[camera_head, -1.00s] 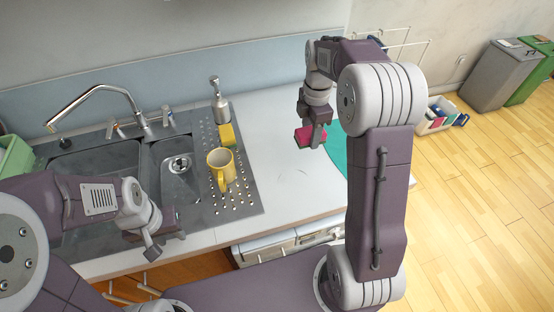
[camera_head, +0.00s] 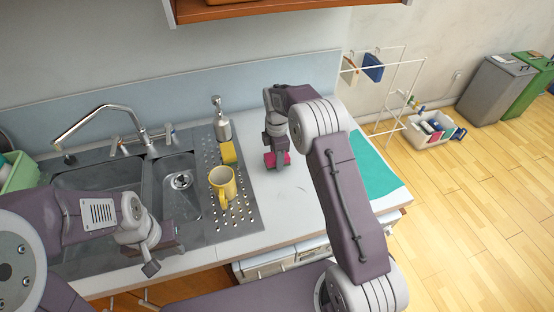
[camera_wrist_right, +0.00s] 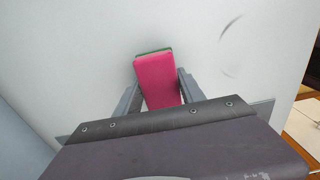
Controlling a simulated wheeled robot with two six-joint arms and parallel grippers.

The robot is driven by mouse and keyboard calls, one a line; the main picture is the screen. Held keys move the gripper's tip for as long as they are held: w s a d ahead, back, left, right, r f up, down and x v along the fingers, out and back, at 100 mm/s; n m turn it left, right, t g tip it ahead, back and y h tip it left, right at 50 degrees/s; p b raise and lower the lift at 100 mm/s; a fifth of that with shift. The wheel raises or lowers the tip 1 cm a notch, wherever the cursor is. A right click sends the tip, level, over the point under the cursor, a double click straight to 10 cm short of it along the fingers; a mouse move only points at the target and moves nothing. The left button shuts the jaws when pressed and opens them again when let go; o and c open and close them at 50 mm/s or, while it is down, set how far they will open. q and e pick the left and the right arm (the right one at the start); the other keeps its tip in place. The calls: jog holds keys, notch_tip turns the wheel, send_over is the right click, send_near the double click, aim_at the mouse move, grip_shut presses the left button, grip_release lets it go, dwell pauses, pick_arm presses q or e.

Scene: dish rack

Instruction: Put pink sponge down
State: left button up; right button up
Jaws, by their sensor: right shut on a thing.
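The pink sponge (camera_head: 284,158) is at the white counter, right of the perforated drainboard, and my right gripper (camera_head: 277,160) is shut on it from above. In the right wrist view the pink sponge (camera_wrist_right: 158,82), with a green edge at its far end, sits between the two fingers of my right gripper (camera_wrist_right: 160,92). I cannot tell whether the sponge touches the counter. My left gripper (camera_head: 160,255) hangs in front of the sink; its fingers are too unclear to tell their opening.
A yellow mug (camera_head: 222,182), a yellow sponge (camera_head: 229,153) and a soap dispenser (camera_head: 221,122) stand on the drainboard (camera_head: 240,213). A teal mat (camera_head: 375,172) lies at the counter's right end. The white counter (camera_head: 285,205) around the sponge is clear.

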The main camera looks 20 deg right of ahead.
jog(key=shift+w+f, duration=0.1)
jog(key=shift+f, duration=0.8)
jog(key=o, duration=1.5)
jog(key=shift+f, duration=0.1)
jog(key=shift+c, duration=0.2)
notch_tip(320, 180, up, 12)
jog(key=shift+r, duration=0.15)
jog(key=s+f+m, duration=0.1)
jog(key=s+m, duration=0.5)
jog(key=s, duration=0.2)
jog(key=s+f+m, duration=0.2)
jog(key=s+m, duration=0.4)
jog(key=s, duration=0.2)
jog(key=s+f+m+t, duration=0.1)
jog(key=s+f+m, duration=0.1)
jog(key=s+m, duration=0.3)
jog(key=shift+s+d+f+m, duration=0.15)
jog(key=shift+s+m, duration=0.05)
jog(key=shift+s, duration=0.65)
jog(key=shift+s+d+f+m, duration=0.1)
jog(key=shift+s+d+m, duration=0.1)
jog(key=shift+s, duration=0.65)
jog(key=shift+s+f+m, duration=0.2)
jog(key=shift+s+m, duration=0.2)
